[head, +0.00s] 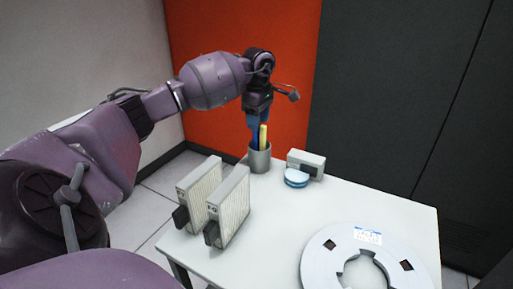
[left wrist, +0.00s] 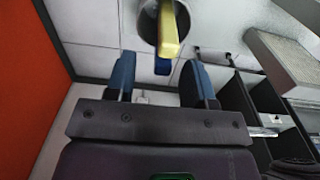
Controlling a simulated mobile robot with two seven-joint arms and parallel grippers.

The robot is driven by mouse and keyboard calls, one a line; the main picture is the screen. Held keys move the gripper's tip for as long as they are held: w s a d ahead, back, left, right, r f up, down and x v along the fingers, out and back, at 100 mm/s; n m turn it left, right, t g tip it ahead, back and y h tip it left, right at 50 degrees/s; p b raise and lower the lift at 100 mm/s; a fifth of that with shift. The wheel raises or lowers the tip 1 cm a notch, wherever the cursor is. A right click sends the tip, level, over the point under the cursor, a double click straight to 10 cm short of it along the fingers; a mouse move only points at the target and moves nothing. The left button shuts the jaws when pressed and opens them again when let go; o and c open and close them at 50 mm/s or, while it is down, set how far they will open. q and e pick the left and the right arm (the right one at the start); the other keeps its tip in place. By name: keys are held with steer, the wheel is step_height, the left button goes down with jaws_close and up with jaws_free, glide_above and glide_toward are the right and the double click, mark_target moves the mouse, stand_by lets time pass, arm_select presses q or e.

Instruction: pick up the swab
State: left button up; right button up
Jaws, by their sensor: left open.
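A grey cup (head: 260,158) stands at the table's far left corner. A yellow stick-like thing (head: 263,136) stands up out of it, and in the left wrist view it points toward the camera (left wrist: 168,32). A blue stick (left wrist: 162,66) shows just behind the yellow one. I cannot tell which of the two is the swab. My left gripper (head: 258,120) is just above the cup, with its blue fingers pointing down. In the left wrist view its fingers (left wrist: 158,72) are apart, and nothing is clearly held between them. My right gripper does not show.
The white table (head: 270,215) has two upright grey card-like boxes (head: 200,190) (head: 230,207) at the left. A small grey box (head: 310,160) and a blue-white round stack (head: 296,178) stand right of the cup. A white tape reel (head: 318,262) lies at the front right.

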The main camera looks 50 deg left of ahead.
mark_target(255, 133)
arm_select(q)
steer(key=f, duration=0.4)
steer(key=shift+s+a+f, duration=0.3)
steer(key=shift+a+f, duration=0.1)
jaws_close()
